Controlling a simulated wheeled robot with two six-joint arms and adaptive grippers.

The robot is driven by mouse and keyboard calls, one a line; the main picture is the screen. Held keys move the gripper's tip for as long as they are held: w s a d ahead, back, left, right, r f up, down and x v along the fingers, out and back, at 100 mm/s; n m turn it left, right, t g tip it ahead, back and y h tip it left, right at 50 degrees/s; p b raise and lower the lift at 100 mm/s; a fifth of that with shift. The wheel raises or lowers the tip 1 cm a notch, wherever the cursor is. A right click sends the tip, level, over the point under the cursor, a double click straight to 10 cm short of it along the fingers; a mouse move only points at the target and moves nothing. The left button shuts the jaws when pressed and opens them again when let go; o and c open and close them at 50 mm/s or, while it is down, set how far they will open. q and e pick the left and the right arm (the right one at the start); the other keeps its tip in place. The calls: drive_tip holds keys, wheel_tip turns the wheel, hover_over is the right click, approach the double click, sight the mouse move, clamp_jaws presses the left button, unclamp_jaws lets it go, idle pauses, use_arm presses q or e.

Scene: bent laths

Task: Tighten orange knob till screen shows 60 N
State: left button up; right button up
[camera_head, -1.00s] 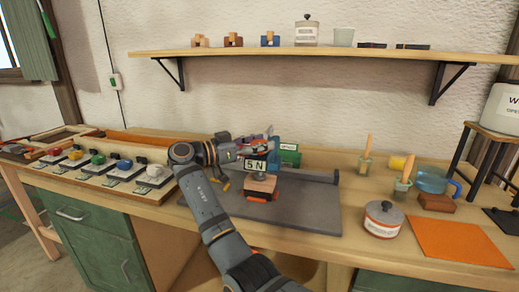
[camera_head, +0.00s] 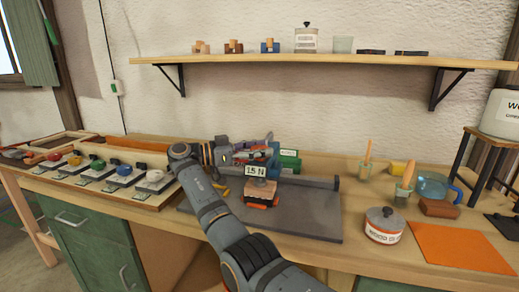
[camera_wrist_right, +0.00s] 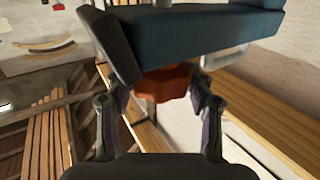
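The orange knob (camera_wrist_right: 165,82) shows in the right wrist view under a dark blue-green body (camera_wrist_right: 200,35), which hides its upper part. The fingers of my right gripper (camera_wrist_right: 163,95) stand on both sides of the knob and appear closed on its rim. In the head view my right gripper (camera_head: 262,152) is at the clamp device on the grey plate, and the knob cannot be made out there. The small screen (camera_head: 255,170) reads 15 N. My left gripper is not in view.
A wooden block (camera_head: 262,188) with an orange part below sits on the grey plate (camera_head: 315,222). A row of coloured knobs on boards (camera_head: 120,180) lies left. A labelled tin (camera_head: 383,228), jars and an orange sheet (camera_head: 450,247) are right. A shelf (camera_head: 300,57) hangs above.

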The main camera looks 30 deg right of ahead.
drive_tip(key=o, duration=0.3)
drive_tip(key=shift+d, duration=0.1)
wheel_tip(320, 180, up, 10)
idle(0.4)
drive_tip(key=shift+o, duration=0.2)
